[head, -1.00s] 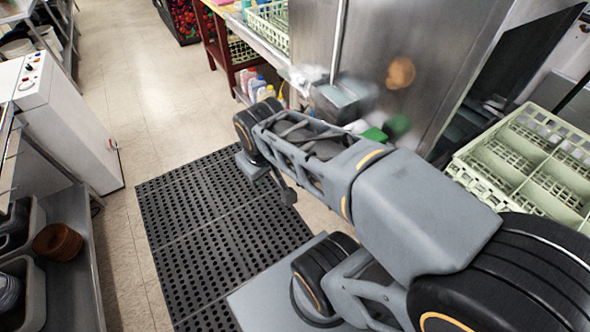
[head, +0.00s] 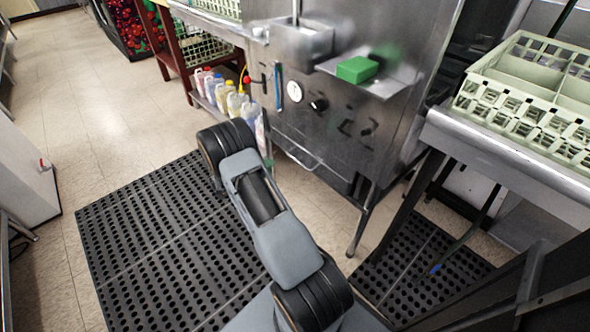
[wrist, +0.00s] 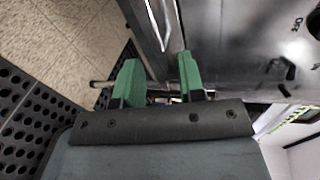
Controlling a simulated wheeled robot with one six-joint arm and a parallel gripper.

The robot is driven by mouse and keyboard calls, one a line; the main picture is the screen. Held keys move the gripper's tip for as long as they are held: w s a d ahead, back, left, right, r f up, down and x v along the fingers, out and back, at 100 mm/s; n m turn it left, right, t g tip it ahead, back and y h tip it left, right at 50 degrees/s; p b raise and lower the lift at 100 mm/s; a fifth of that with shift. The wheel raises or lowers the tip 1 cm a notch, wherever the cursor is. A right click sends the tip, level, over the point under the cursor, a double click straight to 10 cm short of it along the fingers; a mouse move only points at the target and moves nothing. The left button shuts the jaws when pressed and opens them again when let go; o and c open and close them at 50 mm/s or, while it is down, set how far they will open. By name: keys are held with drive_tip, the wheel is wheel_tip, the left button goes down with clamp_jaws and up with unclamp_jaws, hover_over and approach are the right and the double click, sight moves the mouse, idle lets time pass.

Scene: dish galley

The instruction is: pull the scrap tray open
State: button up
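The stainless machine (head: 375,60) stands right of my arm in the head view. A thin bar handle (head: 297,156) runs along its low front, on what looks like the scrap tray's front (head: 320,150); the tray's outline is hard to make out, and it looks shut.
A green block (head: 357,69) sits on the machine's ledge. Several bottles (head: 226,94) stand on a low shelf to its left. A crate (head: 530,98) rests on the counter at right. A black perforated mat (head: 150,235) covers the floor; bare floor lies at left.

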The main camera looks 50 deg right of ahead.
sight(295, 159)
drive_tip(key=shift+n+t, duration=0.3)
drive_tip(key=shift+n, duration=0.5)
drive_tip(key=shift+a+f+b+x, duration=0.1)
drive_tip(key=shift+f+b+x, duration=0.4)
drive_tip(key=shift+x, duration=2)
drive_tip(key=shift+a+f+b+x, duration=0.1)
drive_tip(key=shift+b+x, duration=0.85)
drive_tip(key=shift+x, duration=1.55)
drive_tip(key=shift+f+b+x, duration=0.25)
drive_tip(key=shift+b+x, duration=0.45)
drive_tip(key=shift+x, duration=1.8)
drive_tip(key=shift+w, duration=0.2)
clamp_jaws()
